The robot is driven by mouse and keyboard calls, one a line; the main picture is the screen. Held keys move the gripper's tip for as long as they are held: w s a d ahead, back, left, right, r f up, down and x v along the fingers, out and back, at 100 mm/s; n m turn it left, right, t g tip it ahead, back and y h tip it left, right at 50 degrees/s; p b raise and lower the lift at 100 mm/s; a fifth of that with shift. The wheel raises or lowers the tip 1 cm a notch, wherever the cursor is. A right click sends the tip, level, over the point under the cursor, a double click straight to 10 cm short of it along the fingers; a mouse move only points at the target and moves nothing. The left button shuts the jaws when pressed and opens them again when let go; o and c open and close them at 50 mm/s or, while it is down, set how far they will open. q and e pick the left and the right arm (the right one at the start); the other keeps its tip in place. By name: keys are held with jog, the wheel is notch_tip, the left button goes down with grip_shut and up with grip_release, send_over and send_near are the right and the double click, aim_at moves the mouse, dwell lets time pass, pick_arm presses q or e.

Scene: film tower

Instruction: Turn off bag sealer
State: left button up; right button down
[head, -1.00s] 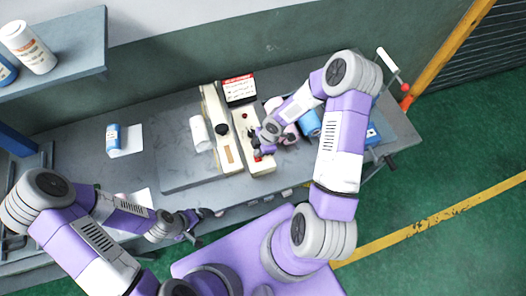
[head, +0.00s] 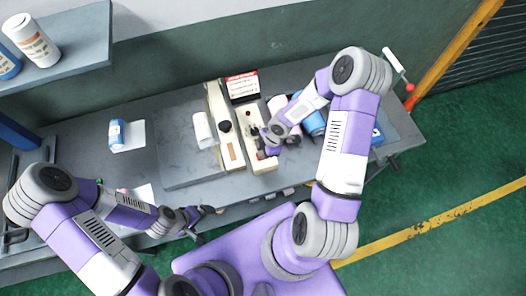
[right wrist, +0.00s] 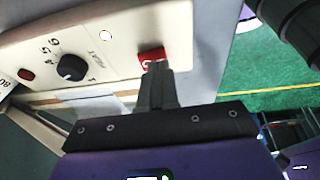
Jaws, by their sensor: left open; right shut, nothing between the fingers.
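The bag sealer (head: 231,155) is a cream machine on the bench, with a long arm bearing a black knob and a control panel beside it. In the right wrist view the panel (right wrist: 120,50) carries a red rocker switch (right wrist: 150,55), a black dial (right wrist: 71,67) and a small round whitish spot. My right gripper (right wrist: 157,68) is shut and empty, its fingertips right at the red switch and partly covering it. I cannot tell whether they touch it. My left gripper (head: 210,221) is open and empty near the bench's front edge, away from the sealer.
A blue bottle (head: 116,132) lies on the left of the bench. A shelf (head: 75,57) with bottles overhangs the back left.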

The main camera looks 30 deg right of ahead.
jog(key=p+v, duration=0.1)
jog(key=v, duration=0.1)
jog(key=a+p+v, duration=0.1)
jog(key=v, duration=0.1)
jog(key=shift+d+r+p, duration=0.1)
jog(key=shift+r+p, duration=0.3)
jog(key=shift+r, duration=0.15)
pick_arm(q)
notch_tip(320, 180, up, 4)
jog(key=shift+d+p, duration=0.1)
jog(key=shift+p, duration=0.2)
pick_arm(e)
jog(key=v, duration=0.8)
pick_arm(q)
jog(key=shift+f, duration=0.1)
pick_arm(e)
jog(key=shift+s+d, duration=0.1)
